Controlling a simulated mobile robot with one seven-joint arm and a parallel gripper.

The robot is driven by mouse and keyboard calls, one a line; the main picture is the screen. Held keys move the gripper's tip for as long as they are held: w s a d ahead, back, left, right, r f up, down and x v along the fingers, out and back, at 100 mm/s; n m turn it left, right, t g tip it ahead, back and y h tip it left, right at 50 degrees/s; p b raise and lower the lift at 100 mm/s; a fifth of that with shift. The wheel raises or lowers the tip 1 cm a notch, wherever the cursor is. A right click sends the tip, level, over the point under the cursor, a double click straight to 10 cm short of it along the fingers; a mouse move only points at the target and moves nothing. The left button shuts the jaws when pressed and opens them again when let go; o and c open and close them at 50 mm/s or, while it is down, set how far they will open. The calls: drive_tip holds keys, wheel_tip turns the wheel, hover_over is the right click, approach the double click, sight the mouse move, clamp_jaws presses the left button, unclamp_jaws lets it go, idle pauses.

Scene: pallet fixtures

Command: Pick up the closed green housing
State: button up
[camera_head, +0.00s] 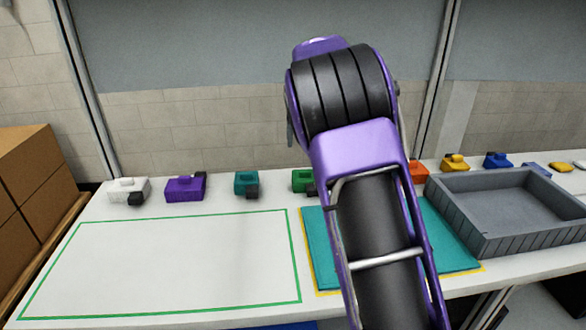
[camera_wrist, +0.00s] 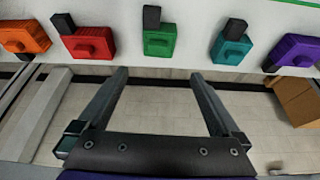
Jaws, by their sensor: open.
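The green housing (camera_wrist: 159,42) is a small block with a raised knob on top and a black block at one end. In the wrist view it lies on the white table, above the gap between my fingertips. My gripper (camera_wrist: 160,74) is open and empty, its two fingers apart and not touching the housing. In the head view the green housing (camera_head: 301,180) is partly hidden behind my arm, and my gripper is hidden there.
A teal housing (camera_wrist: 231,46) and a red housing (camera_wrist: 90,43) flank the green one. Orange (camera_wrist: 24,37) and purple (camera_wrist: 293,52) ones lie farther out. A grey tray (camera_head: 480,236) stands right, beside a teal mat (camera_head: 448,250). The green-outlined area (camera_head: 165,265) is empty.

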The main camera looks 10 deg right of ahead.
sight(304, 171)
drive_tip(key=b+x, duration=0.1)
drive_tip(key=x, duration=1.6)
drive_tip(key=shift+d+f, duration=0.1)
drive_tip(key=shift+f, duration=0.15)
drive_tip(key=shift+s, duration=0.1)
drive_tip(key=shift+c, duration=0.3)
drive_tip(key=c, duration=1.2)
